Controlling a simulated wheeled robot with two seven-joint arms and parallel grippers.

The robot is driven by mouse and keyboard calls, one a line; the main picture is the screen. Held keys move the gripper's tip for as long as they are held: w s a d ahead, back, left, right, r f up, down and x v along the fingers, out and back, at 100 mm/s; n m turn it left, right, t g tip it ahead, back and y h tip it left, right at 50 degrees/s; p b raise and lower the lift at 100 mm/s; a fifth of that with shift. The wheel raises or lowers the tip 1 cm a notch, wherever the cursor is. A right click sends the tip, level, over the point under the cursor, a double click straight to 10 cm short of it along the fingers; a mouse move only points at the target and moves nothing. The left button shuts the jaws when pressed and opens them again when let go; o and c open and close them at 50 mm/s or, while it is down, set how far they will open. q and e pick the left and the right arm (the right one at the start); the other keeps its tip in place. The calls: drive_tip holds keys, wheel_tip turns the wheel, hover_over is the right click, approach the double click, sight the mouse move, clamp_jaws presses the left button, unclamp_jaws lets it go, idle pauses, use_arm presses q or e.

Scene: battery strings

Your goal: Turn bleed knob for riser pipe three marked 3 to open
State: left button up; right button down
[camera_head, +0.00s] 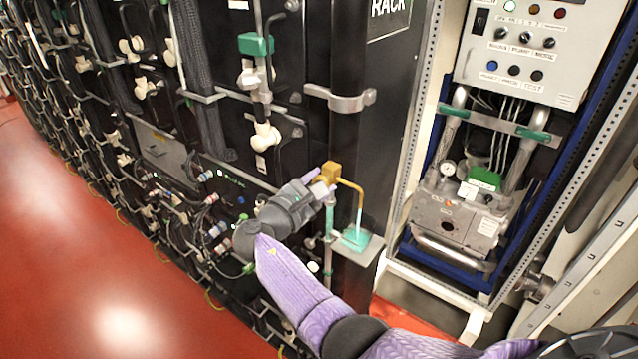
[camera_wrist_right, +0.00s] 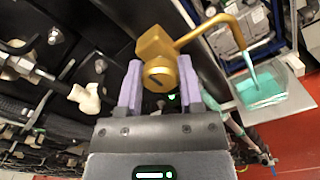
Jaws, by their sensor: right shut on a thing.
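A brass bleed valve (camera_head: 331,171) sits on the dark riser pipe (camera_head: 345,130), with a curved brass spout (camera_head: 352,187) to its right. In the right wrist view its round slotted knob (camera_wrist_right: 160,74) lies between the two purple fingers of my right gripper (camera_wrist_right: 160,88), which is shut on it. In the head view my right gripper (camera_head: 322,187) reaches the valve from the lower left. Pale teal liquid (camera_head: 359,220) runs from the spout into a teal-filled cup (camera_head: 355,237) on a grey bracket. No number 3 is readable. My left gripper is out of view.
Battery racks with white valves (camera_head: 265,137) and cables stand on the left. A control panel (camera_head: 530,50) and a metal unit with a gauge (camera_head: 455,210) are on the right. The red floor (camera_head: 70,230) is clear at lower left.

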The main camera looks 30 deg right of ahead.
drive_tip(key=shift+c, duration=1.3)
unclamp_jaws()
drive_tip(key=b+v, duration=0.3)
drive_tip(key=v, duration=0.7)
drive_tip(key=shift+f, duration=0.2)
